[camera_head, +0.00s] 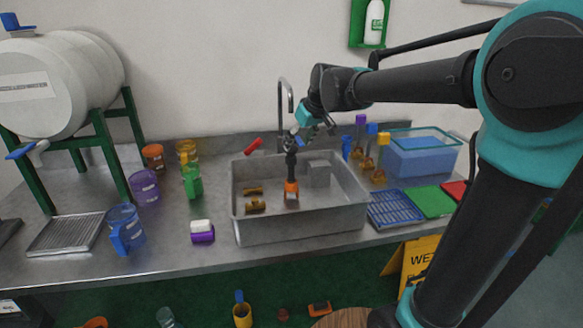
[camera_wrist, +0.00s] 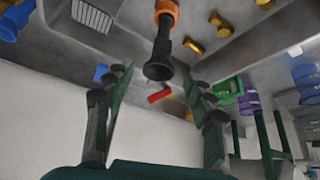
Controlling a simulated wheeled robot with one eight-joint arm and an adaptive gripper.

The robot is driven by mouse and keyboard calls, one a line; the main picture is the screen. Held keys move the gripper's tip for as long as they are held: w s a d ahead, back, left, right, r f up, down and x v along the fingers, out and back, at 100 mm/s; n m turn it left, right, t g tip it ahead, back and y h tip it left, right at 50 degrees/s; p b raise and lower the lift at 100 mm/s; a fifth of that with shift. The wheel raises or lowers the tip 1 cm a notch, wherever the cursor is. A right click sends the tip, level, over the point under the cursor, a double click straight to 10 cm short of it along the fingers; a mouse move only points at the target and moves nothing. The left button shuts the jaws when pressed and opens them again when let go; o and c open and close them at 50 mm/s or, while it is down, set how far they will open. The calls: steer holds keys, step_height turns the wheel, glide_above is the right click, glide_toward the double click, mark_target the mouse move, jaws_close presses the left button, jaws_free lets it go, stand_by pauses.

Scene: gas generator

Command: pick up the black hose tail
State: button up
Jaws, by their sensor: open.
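The black hose tail (camera_head: 290,160) shows in the head view as a slim dark upright piece above an orange part (camera_head: 291,187), over the basin of the metal sink (camera_head: 300,231). In the wrist view the hose tail (camera_wrist: 160,55) points down the picture from an orange ring (camera_wrist: 167,10), its flared round end nearest me. My gripper (camera_head: 302,130) is just above its top in the head view. In the wrist view my gripper (camera_wrist: 154,78) is open, with one finger on either side of the flared end. I see no contact; the exact depth is unclear.
A tap (camera_head: 284,100) rises close behind my gripper. Brass-coloured pieces (camera_head: 254,205) and a grey block (camera_head: 318,174) are in the sink. A red piece (camera_head: 253,146) is at its back edge. A blue-filled tank (camera_head: 420,155) stands to the right.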

mark_target(292, 157)
steer(key=x, duration=0.9)
steer(key=shift+s+d+f, duration=0.1)
steer(key=shift+s+f, duration=0.05)
steer(key=shift+f, duration=0.2)
jaws_close()
